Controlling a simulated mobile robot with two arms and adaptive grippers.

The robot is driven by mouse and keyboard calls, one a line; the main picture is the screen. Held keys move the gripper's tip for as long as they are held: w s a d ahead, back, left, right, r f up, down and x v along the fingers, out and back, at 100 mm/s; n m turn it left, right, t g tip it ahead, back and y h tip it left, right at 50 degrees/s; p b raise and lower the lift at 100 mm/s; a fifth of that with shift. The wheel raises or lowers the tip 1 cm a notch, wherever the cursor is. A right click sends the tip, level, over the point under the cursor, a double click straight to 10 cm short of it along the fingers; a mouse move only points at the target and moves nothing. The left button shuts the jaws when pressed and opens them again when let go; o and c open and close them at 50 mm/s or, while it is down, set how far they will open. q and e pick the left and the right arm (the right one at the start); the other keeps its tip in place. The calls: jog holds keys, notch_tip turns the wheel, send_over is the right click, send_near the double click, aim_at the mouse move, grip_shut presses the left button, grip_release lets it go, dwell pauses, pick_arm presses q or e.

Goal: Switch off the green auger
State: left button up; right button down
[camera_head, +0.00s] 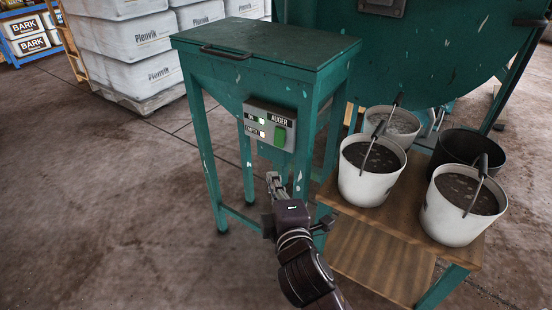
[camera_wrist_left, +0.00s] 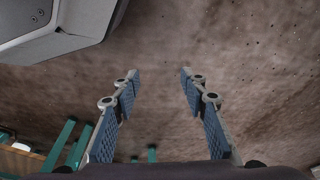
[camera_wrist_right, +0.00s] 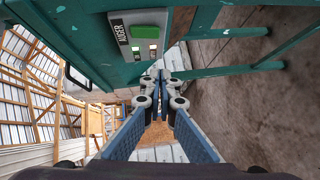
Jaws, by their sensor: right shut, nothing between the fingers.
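The green auger (camera_head: 262,50) is a teal-green hopper on legs with a flat lid and a handle. A grey box marked AUGER (camera_head: 260,112) is on its front, with a green button (camera_head: 280,137) and two small pale lamps at its left. In the right wrist view the button (camera_wrist_right: 149,31) is above and left of the fingertips. My right gripper (camera_head: 273,178) is shut and empty, pointing up below the box and apart from it; its fingers also show in the right wrist view (camera_wrist_right: 160,76). My left gripper (camera_wrist_left: 158,78) is open and empty over bare floor, outside the head view.
A wooden-topped stand (camera_head: 380,255) at the right carries white buckets of dark soil (camera_head: 372,170) and a black bucket (camera_head: 462,146). A big green drum (camera_head: 430,50) stands behind. Stacked white Plenvik bags (camera_head: 125,45) are at the back left. The floor at left is clear.

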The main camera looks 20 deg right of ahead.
pick_arm(q)
jog(key=shift+w+r, duration=0.1)
pick_arm(e)
jog(key=shift+s+d+r, duration=0.15)
jog(key=shift+r, duration=0.55)
jog(key=b, duration=0.1)
send_near(279, 138)
jog(key=w+a+f, duration=0.2)
jog(key=w+a, duration=0.2)
pick_arm(q)
jog(key=shift+w+d+r+b, duration=0.1)
jog(key=shift+w+r, duration=0.2)
jog(key=shift+r, duration=0.65)
jog(key=shift+w+a+r+b, duration=0.15)
jog(key=shift+w+r, duration=0.15)
jog(key=shift+r, duration=0.65)
jog(key=shift+w+d+r+b, duration=0.15)
jog(key=shift+w+r, duration=0.15)
jog(key=shift+r, duration=0.65)
pick_arm(e)
jog(key=shift+w+d+f, duration=0.15)
jog(key=shift+w+d, duration=0.6)
jog(key=shift+d, duration=0.05)
jog(key=shift+w+d+f, duration=0.15)
jog(key=shift+w+d, duration=0.6)
jog(key=shift+d, duration=0.1)
pick_arm(q)
jog(key=shift+f, duration=0.1)
